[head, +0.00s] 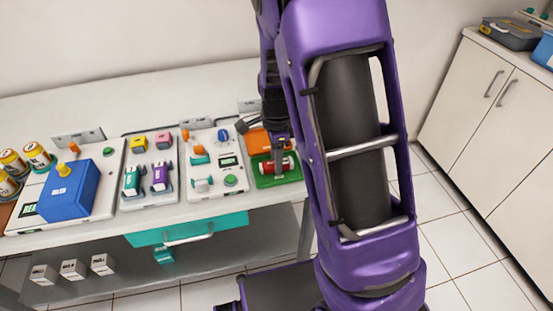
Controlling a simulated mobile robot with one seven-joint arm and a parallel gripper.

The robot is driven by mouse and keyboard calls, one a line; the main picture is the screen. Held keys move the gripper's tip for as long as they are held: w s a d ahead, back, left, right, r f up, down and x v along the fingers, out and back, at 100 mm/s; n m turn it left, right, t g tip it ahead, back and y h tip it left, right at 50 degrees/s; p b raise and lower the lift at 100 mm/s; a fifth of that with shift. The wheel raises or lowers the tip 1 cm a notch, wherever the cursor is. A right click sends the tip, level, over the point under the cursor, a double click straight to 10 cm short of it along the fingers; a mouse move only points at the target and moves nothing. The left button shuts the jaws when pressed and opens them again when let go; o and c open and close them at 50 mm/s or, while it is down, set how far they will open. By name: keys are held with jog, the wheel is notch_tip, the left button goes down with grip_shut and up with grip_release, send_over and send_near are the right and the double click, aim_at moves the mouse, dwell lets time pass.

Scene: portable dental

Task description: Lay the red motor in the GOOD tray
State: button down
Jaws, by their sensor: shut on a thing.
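The red motor (286,164) is a small red cylinder with a pale end at the right end of the white bench. My gripper (280,152) points down and is shut on the red motor; its fingers and the arm hide part of it. The motor is over or inside a green tray (264,182); I cannot tell whether it touches the tray floor. An orange tray (257,142) lies just behind the green one. No GOOD label is readable on either tray in this view.
Left of the trays is a white panel (229,194) with a green button. Further left are a grey rack (134,203) with teal and purple motors, a blue box (69,192) and several gold cans (38,155). A cabinet (494,110) stands at right beyond clear floor.

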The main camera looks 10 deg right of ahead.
jog(key=shift+c, duration=2.3)
grip_release()
jog(key=shift+f, duration=0.1)
